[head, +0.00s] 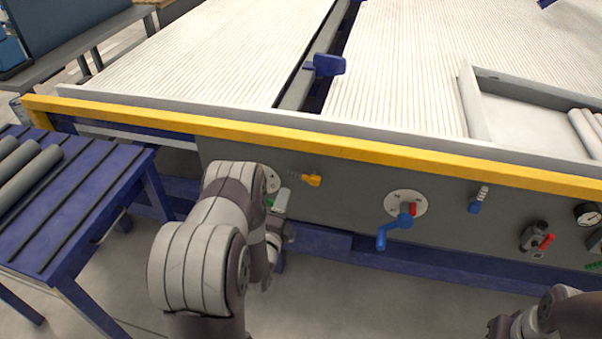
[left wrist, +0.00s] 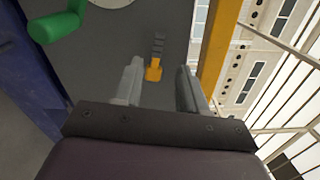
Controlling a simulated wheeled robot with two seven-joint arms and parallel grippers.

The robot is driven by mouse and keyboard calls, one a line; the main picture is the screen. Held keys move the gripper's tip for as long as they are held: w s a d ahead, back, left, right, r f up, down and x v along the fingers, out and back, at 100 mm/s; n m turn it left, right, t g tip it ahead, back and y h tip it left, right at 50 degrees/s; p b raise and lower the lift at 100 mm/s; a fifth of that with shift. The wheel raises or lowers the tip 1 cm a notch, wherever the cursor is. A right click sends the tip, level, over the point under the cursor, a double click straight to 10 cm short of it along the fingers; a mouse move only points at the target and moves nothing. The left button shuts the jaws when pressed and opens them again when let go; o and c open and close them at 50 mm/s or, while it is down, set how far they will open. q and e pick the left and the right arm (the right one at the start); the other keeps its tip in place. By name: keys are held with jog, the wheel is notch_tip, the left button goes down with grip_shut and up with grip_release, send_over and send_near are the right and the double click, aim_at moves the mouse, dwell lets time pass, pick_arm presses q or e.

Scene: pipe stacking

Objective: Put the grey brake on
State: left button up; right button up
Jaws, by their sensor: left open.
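The dark grey front panel (head: 345,205) of the roller table carries several controls. A short orange-yellow lever (head: 313,180) with a ribbed strip beside it shows on the panel's left part. It also shows in the left wrist view (left wrist: 154,70), between my fingers and beyond their tips. I cannot make out a lever that is clearly grey, so which control is the grey brake is not plain. My left gripper (left wrist: 160,68) is open and empty, facing the panel. In the head view my left arm hides part of it. My right gripper is not seen; only part of that arm shows at bottom right.
A green crank (left wrist: 55,27) is beside my left gripper. A blue crank (head: 397,226), a blue lever (head: 475,207) and a red handle (head: 547,241) sit farther right. A yellow rail (head: 300,139) runs above the panel. A blue rack (head: 75,205) with grey pipes stands left.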

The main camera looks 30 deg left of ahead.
aim_at(293, 176)
pick_arm(q)
jog(key=b+x, duration=0.1)
jog(key=x, duration=1)
jog(key=shift+w+f+b, duration=0.1)
jog(key=shift+w+b, duration=0.05)
jog(key=shift+b, duration=0.25)
grip_shut()
